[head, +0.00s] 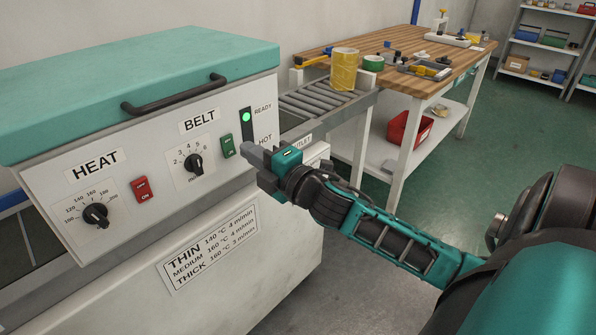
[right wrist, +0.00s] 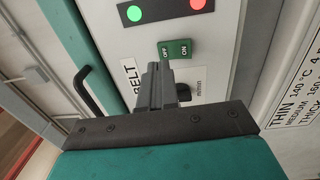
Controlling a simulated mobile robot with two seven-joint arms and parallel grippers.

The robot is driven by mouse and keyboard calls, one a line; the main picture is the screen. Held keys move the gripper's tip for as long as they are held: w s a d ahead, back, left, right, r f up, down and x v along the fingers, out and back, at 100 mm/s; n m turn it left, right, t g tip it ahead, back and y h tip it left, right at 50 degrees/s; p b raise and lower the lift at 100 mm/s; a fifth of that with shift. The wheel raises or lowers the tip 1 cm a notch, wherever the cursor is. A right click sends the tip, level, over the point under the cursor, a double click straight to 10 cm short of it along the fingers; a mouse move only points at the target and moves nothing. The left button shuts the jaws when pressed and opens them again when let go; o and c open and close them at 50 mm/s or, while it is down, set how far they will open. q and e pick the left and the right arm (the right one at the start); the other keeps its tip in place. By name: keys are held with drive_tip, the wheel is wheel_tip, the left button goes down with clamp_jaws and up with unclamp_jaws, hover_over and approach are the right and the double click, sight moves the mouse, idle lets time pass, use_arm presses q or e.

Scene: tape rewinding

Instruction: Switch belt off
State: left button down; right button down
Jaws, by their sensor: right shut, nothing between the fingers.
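The belt switch is a green rocker (head: 228,146) on the machine's front panel, right of the BELT knob (head: 194,163). It also shows in the right wrist view (right wrist: 178,49), marked OFF and ON. My right gripper (head: 250,157) is shut and empty, just right of the switch in the head view. In the right wrist view its closed fingertips (right wrist: 157,68) are near the OFF end of the switch. I cannot tell whether they touch it, nor which way the rocker is tipped. My left gripper is not in view.
A green light (head: 246,117) is lit by READY; a red light (right wrist: 197,4) shows in the right wrist view. A red switch (head: 143,189) and HEAT knob (head: 96,214) are left on the panel. A handle (head: 175,95) juts out above. Yellow tape (head: 344,70) stands on the rollers.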

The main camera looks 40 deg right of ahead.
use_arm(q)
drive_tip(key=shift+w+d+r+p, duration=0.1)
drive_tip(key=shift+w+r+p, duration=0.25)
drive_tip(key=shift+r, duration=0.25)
use_arm(e)
drive_tip(key=s+r, duration=0.1)
drive_tip(key=s, duration=0.8)
drive_tip(key=shift+s+d, duration=0.2)
drive_tip(key=shift+d, duration=0.2)
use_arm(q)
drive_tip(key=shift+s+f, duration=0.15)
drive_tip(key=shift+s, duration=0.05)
